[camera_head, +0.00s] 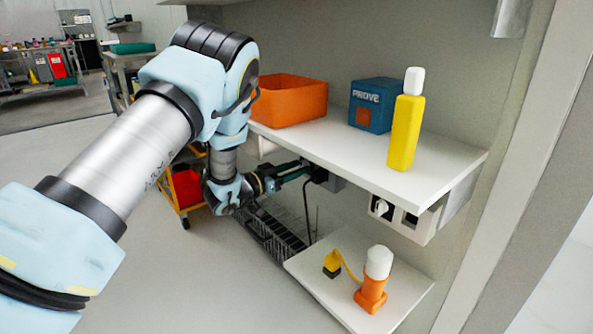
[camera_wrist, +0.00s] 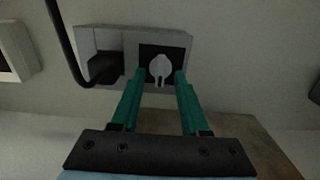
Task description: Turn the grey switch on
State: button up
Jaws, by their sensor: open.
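The grey switch (camera_wrist: 160,67) shows in the wrist view as a pale knob on a black square plate, set in a grey wall box (camera_wrist: 105,37). Its handle points downward. My gripper (camera_wrist: 160,80) is open, with one teal finger to the left and one to the right of the knob. I cannot tell whether either finger touches it. In the head view my gripper (camera_head: 306,171) reaches below the white shelf towards the grey box (camera_head: 336,184); the switch itself is hidden there.
A black plug (camera_wrist: 104,67) with a cable sits left of the switch. The white shelf (camera_head: 440,158) above carries an orange bin (camera_head: 288,101), a blue box (camera_head: 374,105) and a yellow bottle (camera_head: 405,130). Another white knob (camera_head: 381,207) is to the right. A lower shelf (camera_head: 318,283) holds small items.

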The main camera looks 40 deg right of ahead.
jog(key=shift+d, duration=0.15)
jog(key=shift+c, duration=0.2)
grip_shut()
dwell(0.4)
